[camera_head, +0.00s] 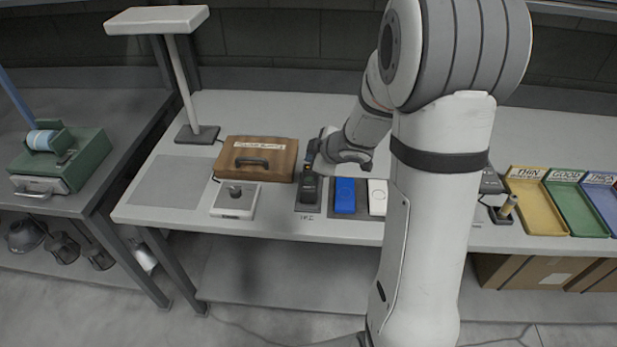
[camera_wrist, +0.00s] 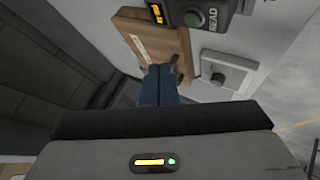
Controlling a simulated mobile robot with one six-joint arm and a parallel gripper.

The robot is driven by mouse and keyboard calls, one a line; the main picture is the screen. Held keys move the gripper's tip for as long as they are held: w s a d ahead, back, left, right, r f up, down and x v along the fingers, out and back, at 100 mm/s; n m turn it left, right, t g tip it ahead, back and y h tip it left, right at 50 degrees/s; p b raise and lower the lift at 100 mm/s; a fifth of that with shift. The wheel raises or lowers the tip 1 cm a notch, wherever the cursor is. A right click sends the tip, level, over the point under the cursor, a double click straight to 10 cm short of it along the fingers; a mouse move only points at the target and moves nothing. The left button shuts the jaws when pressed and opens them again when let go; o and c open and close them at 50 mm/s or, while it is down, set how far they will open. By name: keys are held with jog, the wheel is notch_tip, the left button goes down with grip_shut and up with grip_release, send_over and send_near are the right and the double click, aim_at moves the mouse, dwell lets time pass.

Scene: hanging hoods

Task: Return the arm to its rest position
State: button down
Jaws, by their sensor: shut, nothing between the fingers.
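My white arm rises in front of the bench, bent at the elbow, with its forearm reaching down over the bench. My gripper (camera_head: 314,152) points left near the right end of the wooden case (camera_head: 256,158), just behind and above the dark reader (camera_head: 309,188). In the wrist view my gripper's dark blue fingers (camera_wrist: 160,84) are together and hold nothing. Beyond them show the wooden case (camera_wrist: 150,40) and the reader (camera_wrist: 195,16) with its green button, lit display and READ label. I cannot tell whether the fingertips touch the case.
A small grey box with a knob (camera_head: 236,199), a blue block (camera_head: 345,195) and a white block (camera_head: 377,196) lie along the bench front. A lamp stand (camera_head: 182,80) rises at left. Yellow (camera_head: 540,203), green (camera_head: 577,205) and blue (camera_head: 604,200) trays are at right.

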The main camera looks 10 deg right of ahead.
jog(key=shift+r, duration=0.1)
dwell(0.4)
jog(key=s+d+r+m+h, duration=0.6)
jog(key=s+r+m, duration=0.3)
jog(key=s+r, duration=0.2)
jog(key=s+a+m+g+y, duration=0.1)
jog(key=s+a+m+g, duration=0.1)
jog(key=s, duration=0.6)
jog(key=s+a+m+g+y, duration=0.1)
jog(key=s+a+m+g, duration=0.1)
jog(key=s, duration=0.6)
jog(key=a+g, duration=0.1)
jog(key=a, duration=0.1)
jog(key=shift+s+a+r+m, duration=0.2)
jog(key=shift+s+a+m, duration=0.15)
jog(key=shift+m, duration=0.05)
